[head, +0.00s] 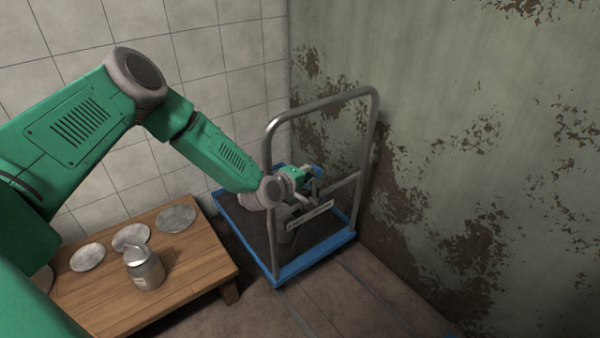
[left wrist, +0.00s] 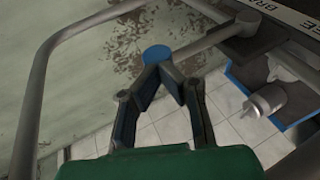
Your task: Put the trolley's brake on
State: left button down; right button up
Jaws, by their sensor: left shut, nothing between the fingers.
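The trolley (head: 285,277) has a blue-edged deck and a grey tubular handle frame (head: 374,110), and stands in the corner. A pale plate with dark lettering (head: 310,215) is fixed across the frame; part of it shows in the left wrist view (left wrist: 288,22), cut off by the edge. A grey bar (left wrist: 205,40) there ends in a blue round knob (left wrist: 157,54). My left gripper (head: 316,172) is inside the handle frame. In the left wrist view my left gripper (left wrist: 165,68) is shut and empty, its fingertips at the knob; I cannot tell whether they touch it.
A low wooden table (head: 205,262) at left holds a metal can (head: 145,270) and several round grey discs. A peeling green wall (head: 470,130) stands close to the trolley's right. A grey can-like object (left wrist: 265,102) shows near the deck. The floor in front is clear.

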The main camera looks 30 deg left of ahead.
pick_arm(q)
jog(key=shift+w+d+r+m+g, duration=0.2)
jog(key=shift+w+d+g, duration=0.1)
jog(key=shift+w+g, duration=0.25)
jog(key=shift+w+d+r+m+g, duration=0.15)
jog(key=shift+w+d+g, duration=0.15)
jog(key=shift+w, duration=0.35)
jog(key=shift+g+y, duration=0.25)
jog(key=shift+y, duration=0.05)
jog(key=shift+w+d+f+b, duration=0.25)
jog(key=shift+w+b, duration=0.2)
jog(key=shift+w, duration=0.3)
jog(key=shift+w+d+f+b, duration=0.2)
jog(key=shift+w+d+b, duration=0.15)
jog(key=shift+w, duration=0.45)
jog(key=shift+w+d+f+b, duration=0.25)
jog(key=shift+w+b, duration=0.25)
jog(key=shift+w, duration=0.25)
pick_arm(e)
jog(key=shift+f, duration=1)
pick_arm(q)
jog(key=shift+w, duration=0.1)
jog(key=shift+r, duration=0.1)
